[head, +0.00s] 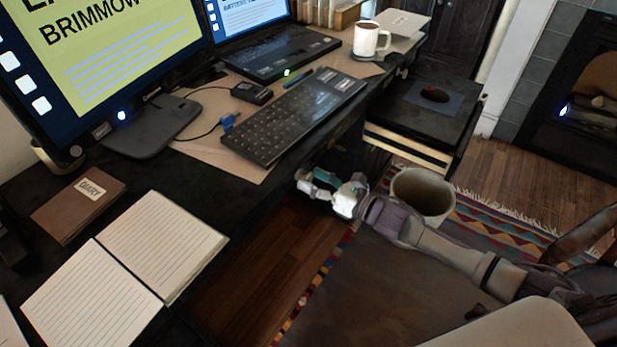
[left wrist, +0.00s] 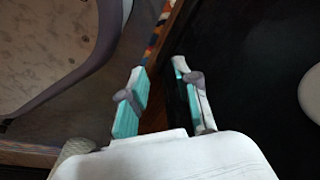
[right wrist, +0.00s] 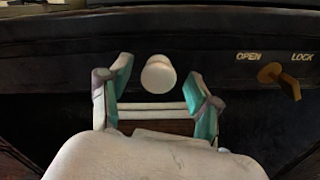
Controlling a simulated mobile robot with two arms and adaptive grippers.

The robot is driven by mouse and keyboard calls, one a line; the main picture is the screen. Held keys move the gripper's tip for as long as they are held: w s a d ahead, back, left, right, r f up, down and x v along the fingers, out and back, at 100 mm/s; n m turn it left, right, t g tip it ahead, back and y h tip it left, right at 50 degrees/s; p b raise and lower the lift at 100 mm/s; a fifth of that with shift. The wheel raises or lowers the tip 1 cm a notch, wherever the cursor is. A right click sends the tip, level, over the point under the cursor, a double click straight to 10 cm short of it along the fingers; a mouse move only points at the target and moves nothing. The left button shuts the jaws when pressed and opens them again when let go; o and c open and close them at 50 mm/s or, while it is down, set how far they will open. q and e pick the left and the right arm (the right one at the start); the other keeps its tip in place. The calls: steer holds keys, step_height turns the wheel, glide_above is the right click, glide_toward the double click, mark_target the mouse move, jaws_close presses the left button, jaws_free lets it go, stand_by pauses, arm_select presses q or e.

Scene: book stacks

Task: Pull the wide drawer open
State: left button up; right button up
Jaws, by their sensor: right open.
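The wide drawer's dark front (right wrist: 60,62) fills the upper part of the right wrist view. A round white knob (right wrist: 158,74) stands out from it. My right gripper (right wrist: 158,70) is open, with one finger on each side of the knob; I cannot tell whether either touches it. In the head view the same gripper (head: 322,186) is at the desk's front edge, and the drawer front is mostly hidden. My left gripper (left wrist: 158,70) is open and empty in the left wrist view, beside a dark surface. It does not show in the head view.
A key (right wrist: 278,78) sits beside "OPEN" and "LOCK" labels, right of the knob. A keyboard (head: 290,118), an open notebook (head: 160,240) and a mug (head: 368,40) are on the desk. A bin (head: 422,192) stands near my right arm. A chair (head: 590,235) is at the right.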

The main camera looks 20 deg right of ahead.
steer(key=shift+x, duration=0.85)
steer(key=shift+c, duration=0.3)
jaws_close()
